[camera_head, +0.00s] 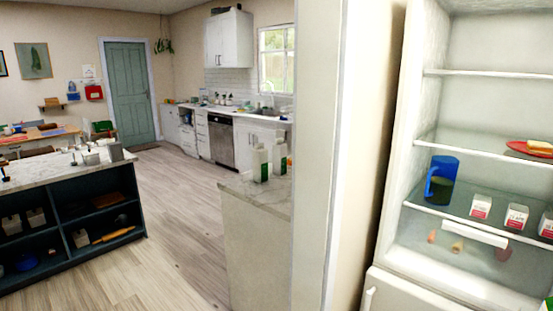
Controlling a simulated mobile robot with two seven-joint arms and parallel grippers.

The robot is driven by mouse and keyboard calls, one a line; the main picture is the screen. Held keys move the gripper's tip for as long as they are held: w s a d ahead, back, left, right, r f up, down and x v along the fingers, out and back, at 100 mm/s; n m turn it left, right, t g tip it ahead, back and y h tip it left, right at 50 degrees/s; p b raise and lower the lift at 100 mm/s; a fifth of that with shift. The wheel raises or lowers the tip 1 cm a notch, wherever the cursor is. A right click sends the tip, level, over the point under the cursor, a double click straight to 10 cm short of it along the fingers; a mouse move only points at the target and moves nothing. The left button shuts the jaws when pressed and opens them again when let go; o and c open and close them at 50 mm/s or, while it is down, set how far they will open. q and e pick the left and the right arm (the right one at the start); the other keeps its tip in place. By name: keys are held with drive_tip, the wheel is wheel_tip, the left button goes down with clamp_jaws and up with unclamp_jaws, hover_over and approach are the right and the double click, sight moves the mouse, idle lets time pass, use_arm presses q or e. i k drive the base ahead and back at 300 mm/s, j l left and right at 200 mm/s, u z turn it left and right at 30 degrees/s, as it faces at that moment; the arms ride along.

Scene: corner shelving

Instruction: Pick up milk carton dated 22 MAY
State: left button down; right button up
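Small white cartons with dark print and coloured bases stand on a glass shelf in the open fridge at the right: a left one (480,207), a middle one (516,217) and a right one (546,226) near the picture edge. Taller white and green cartons (260,164) stand on the end of a counter in the middle. The dates on all of them are too small to read, so I cannot tell which is the 22 MAY one. Neither of my grippers is in view.
A blue pitcher (441,181) stands left of the small cartons. A red plate (530,150) with food is on the shelf above. A wall edge (338,150) stands between counter (255,195) and fridge (405,150). A dark island (70,215) is at left; the wooden floor (175,220) between is clear.

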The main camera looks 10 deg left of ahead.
sight(279, 149)
drive_tip(key=i+j, duration=0.15)
drive_tip(key=j, duration=0.2)
drive_tip(key=i+j+z, duration=0.1)
drive_tip(key=j, duration=0.25)
drive_tip(key=i+j, duration=0.2)
drive_tip(key=j, duration=0.15)
drive_tip(key=i+j, duration=0.15)
drive_tip(key=j, duration=0.2)
drive_tip(key=i+j+z, duration=0.9)
drive_tip(key=j, duration=0.2)
drive_tip(key=i+j+z, duration=0.3)
drive_tip(key=j, duration=0.15)
drive_tip(key=j+z, duration=0.25)
drive_tip(key=j, duration=0.25)
drive_tip(key=i+j+z, duration=0.15)
drive_tip(key=j+z, duration=0.15)
drive_tip(key=j, duration=0.3)
drive_tip(key=j+z, duration=0.3)
drive_tip(key=j, duration=0.25)
drive_tip(key=j+z, duration=0.3)
drive_tip(key=j, duration=0.3)
